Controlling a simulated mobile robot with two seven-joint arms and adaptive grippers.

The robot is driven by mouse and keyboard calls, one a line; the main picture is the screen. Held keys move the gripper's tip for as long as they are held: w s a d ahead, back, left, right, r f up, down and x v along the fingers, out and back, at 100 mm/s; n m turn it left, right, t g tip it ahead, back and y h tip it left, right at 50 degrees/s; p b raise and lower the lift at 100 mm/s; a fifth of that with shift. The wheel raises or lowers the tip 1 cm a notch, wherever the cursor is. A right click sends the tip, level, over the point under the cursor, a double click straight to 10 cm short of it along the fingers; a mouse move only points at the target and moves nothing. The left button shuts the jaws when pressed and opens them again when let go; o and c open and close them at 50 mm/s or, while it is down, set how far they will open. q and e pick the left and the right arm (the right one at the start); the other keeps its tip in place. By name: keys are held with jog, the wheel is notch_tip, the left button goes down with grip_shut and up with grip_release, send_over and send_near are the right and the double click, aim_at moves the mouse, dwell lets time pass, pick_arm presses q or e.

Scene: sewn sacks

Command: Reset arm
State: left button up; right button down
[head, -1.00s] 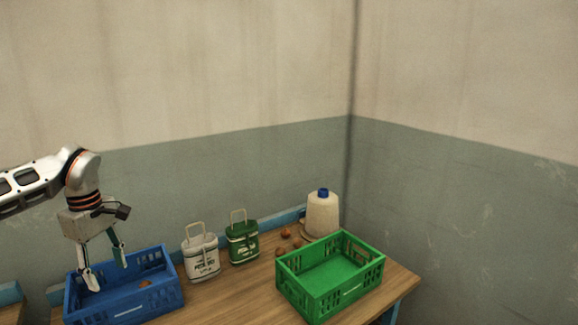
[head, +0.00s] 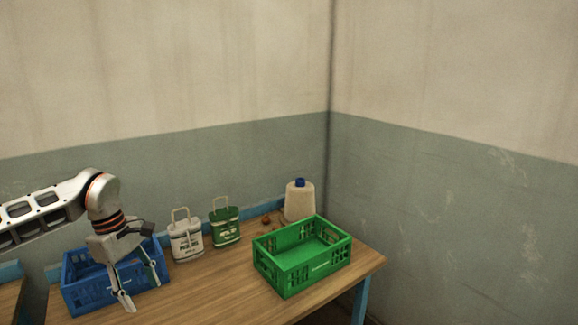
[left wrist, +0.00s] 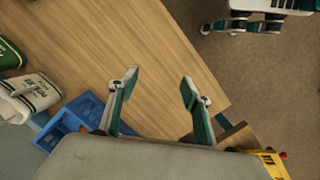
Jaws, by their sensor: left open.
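My left gripper (head: 142,291) is open and empty. In the head view it hangs with its fingers pointing down, in front of the blue crate (head: 85,293) at the left of the table. In the left wrist view its two fingers (left wrist: 157,82) are spread apart over bare wooden table top. My left arm comes in from the left and hides part of the blue crate. My right gripper does not show in the head view.
A white sack (head: 187,243) and a green sack (head: 226,229) stand upright behind the bare middle of the table (head: 215,285). A green crate (head: 300,268) stands at the right, with a blue-capped bottle (head: 299,203) and a small brown round item (head: 266,221) behind it.

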pick_arm(q)
jog(key=s+d+f+n+h, duration=0.1)
jog(key=s+d+f+h, duration=0.15)
jog(key=d, duration=0.55)
jog(key=s+d+f+g+h, duration=0.1)
jog(key=d+f+h, duration=0.15)
jog(key=d, duration=0.65)
jog(key=s+d+f+n+h, duration=0.1)
jog(key=s+d+h, duration=0.15)
jog(key=d, duration=0.55)
jog(key=s+d+r+n+t+h, duration=0.2)
jog(key=d+r+n+t+h, duration=0.2)
jog(key=d+n+h, duration=0.7)
jog(key=w+a+f+n+t+y, duration=0.1)
jog(key=a+f+n+t+y, duration=0.5)
jog(key=n, duration=0.8)
jog(key=w+a+f+n+t+y, duration=0.1)
jog(key=a+f+n+t+y, duration=0.45)
jog(key=n, duration=0.85)
jog(key=s+a+f+n+g+y, duration=0.2)
jog(key=s+a+f+n+y, duration=0.1)
jog(key=s+f, duration=0.5)
jog(key=s+a+f+n+g+y, duration=0.2)
jog(key=s+a+f+n+y, duration=0.2)
jog(key=s+f+n, duration=0.4)
notch_tip(320, 180, down, 3)
jog(key=shift+a+f, duration=0.1)
jog(key=shift+a, duration=0.4)
